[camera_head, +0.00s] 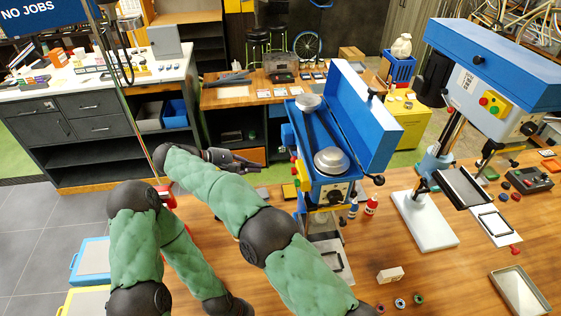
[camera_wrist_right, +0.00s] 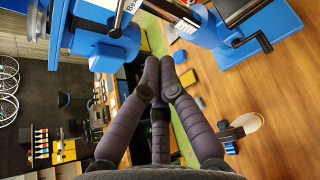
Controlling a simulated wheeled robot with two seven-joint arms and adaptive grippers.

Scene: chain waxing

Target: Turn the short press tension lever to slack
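The short drill press (camera_head: 326,190) is blue. Its cover (camera_head: 361,118) stands open over two silver pulleys (camera_head: 332,161). A black-knobbed lever (camera_head: 378,180) sticks out on its right side. I cannot tell whether this is the tension lever. My right gripper (camera_head: 250,165) is left of the press head, apart from it. In the right wrist view, its dark fingers (camera_wrist_right: 160,72) come together at the tips with nothing visible between them. A black lever (camera_wrist_right: 262,42) on a blue part shows at that view's upper right.
A white block (camera_head: 390,275) and small rings lie on the wooden bench (camera_head: 450,285). Yellow and blue trays (camera_head: 90,258) are at lower left.

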